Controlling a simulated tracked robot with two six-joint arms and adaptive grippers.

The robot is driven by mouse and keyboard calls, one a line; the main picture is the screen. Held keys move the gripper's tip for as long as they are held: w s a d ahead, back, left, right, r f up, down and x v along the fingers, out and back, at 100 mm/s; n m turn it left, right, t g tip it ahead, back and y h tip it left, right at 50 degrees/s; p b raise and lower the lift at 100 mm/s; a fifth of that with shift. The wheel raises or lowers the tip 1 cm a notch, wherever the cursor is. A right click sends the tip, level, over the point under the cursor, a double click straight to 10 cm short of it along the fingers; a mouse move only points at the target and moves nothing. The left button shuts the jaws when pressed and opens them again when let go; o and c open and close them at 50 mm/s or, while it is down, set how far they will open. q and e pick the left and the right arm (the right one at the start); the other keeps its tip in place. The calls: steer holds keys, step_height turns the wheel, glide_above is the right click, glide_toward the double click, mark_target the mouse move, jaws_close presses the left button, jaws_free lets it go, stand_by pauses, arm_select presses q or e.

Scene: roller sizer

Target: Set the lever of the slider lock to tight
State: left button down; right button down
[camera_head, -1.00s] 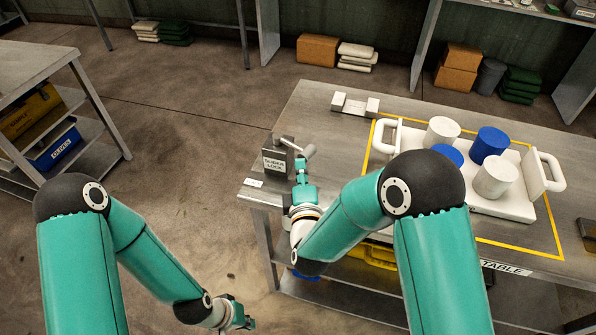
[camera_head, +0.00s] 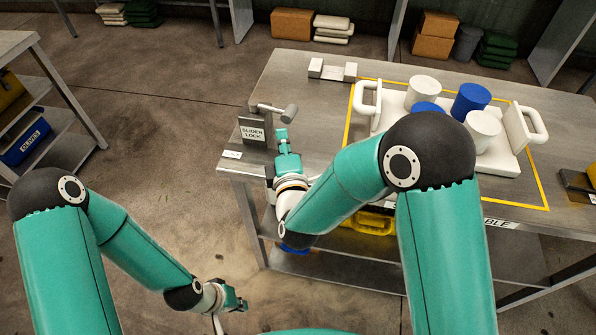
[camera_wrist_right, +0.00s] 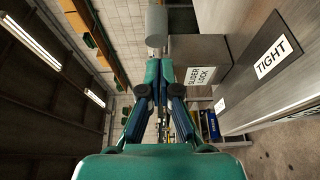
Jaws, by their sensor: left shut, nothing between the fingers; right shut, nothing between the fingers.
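The slider lock (camera_head: 253,131) is a grey metal block at the table's left corner, with a "SLIDER LOCK" label. Its lever (camera_head: 289,113) is a thin rod from the block's top, ending in a grey cylindrical knob that points right. My right gripper (camera_head: 282,133) is shut and empty, just below the knob. In the right wrist view, the knob (camera_wrist_right: 156,25) is straight beyond the closed fingertips (camera_wrist_right: 160,64); contact cannot be told. A "TIGHT" label (camera_wrist_right: 273,57) is on a grey surface beside the block. My left gripper (camera_head: 240,304) is shut and empty, low over the floor.
The metal table (camera_head: 305,93) carries a white handled tray (camera_head: 505,163) with white and blue cylinders inside a yellow outline. A yellow bin (camera_head: 370,222) is on the lower shelf. Another shelf table stands left.

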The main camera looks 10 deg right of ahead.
steer(key=s+d+p, duration=0.3)
steer(key=s, duration=0.7)
steer(key=s+d+f+m+g, duration=0.15)
steer(key=f+m+g, duration=0.3)
steer(key=f, duration=0.45)
steer(key=s+d+f+m+g, duration=0.1)
steer(key=d+f+m+g, duration=0.3)
steer(key=f, duration=0.4)
steer(key=s+d+f+m+g+y, duration=0.1)
steer(key=s+f+m+g, duration=0.3)
steer(key=s+f+m, duration=0.1)
steer(key=s+d+f+m+g+y, duration=0.1)
steer(key=s+f+m+g, duration=0.3)
steer(key=s+m, duration=0.3)
steer(key=s+f, duration=0.1)
steer(key=s, duration=0.2)
steer(key=shift+f+g+y, duration=0.35)
steer(key=shift+y, duration=0.05)
